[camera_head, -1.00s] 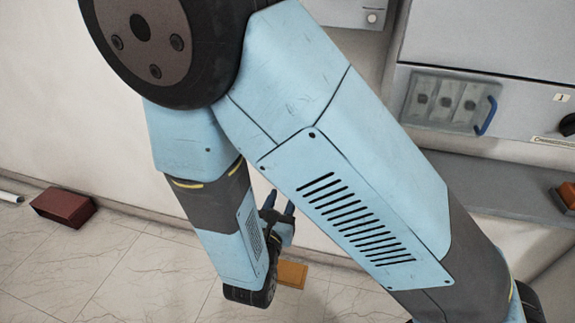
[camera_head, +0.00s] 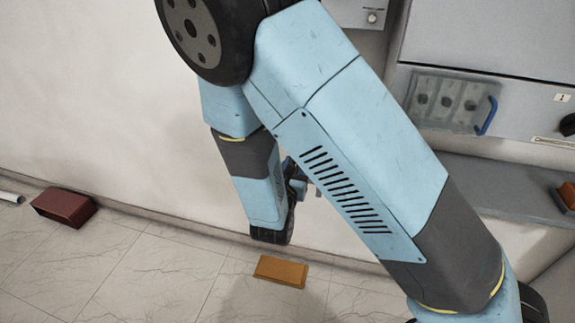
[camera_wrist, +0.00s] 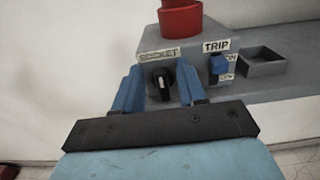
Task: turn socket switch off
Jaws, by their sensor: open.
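The socket switch (camera_wrist: 161,84) is a black rotary knob with a pale pointer mark on a grey panel, under a label reading "SOCKET" (camera_wrist: 158,54). The pointer looks roughly upright in the wrist view. My gripper (camera_wrist: 159,76) is open, with one blue finger on each side of the knob in that view. I cannot tell whether the fingers touch it or how deep they reach. In the head view my gripper (camera_head: 304,174) is small and partly hidden behind my arm, and the knob does not show there.
A blue TRIP switch (camera_wrist: 218,65) sits right of the knob, and a red cylinder (camera_wrist: 180,18) stands above. An empty grey square holder (camera_wrist: 264,63) is farther right. In the head view, an orange-brown block (camera_head: 281,271) and a dark red block (camera_head: 65,206) lie on the floor.

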